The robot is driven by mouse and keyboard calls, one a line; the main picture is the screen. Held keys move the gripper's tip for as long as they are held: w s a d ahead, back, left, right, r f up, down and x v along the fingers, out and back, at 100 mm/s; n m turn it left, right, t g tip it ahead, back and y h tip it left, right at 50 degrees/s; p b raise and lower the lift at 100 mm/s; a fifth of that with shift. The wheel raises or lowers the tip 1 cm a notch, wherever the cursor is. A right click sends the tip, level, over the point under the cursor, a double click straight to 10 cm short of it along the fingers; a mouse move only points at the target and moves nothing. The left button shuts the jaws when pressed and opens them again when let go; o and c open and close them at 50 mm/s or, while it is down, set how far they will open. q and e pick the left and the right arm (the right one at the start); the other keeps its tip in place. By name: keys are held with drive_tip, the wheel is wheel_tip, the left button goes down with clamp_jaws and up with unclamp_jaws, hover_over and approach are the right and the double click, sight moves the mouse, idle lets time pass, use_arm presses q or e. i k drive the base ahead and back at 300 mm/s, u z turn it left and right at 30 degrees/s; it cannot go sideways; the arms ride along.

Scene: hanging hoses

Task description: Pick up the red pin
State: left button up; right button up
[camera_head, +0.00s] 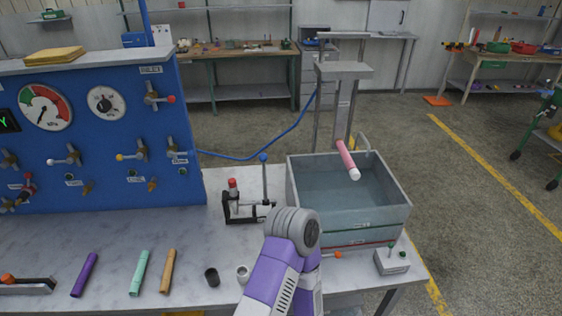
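A pink-red rod with a pale end (347,158) slants down over the open grey water tank (390,210), below a grey stand. A smaller red-topped piece (233,187) stands upright in a black clamp-like fixture (240,208) on the bench, left of the tank. I cannot tell for sure which of these is the red pin. A purple and grey link of one of my arms rises from the bottom middle, in front of the tank's left corner. Neither gripper shows in this view, so their fingers cannot be seen.
A blue panel (110,190) with gauges and valves stands at the left. Purple (84,274), mint (140,272) and orange (168,270) tubes lie on the marble bench (215,245), near two small cups (211,277). A blue hose (255,157) runs from the panel.

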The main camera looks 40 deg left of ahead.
sight(232, 184)
drive_tip(key=u, duration=1.9)
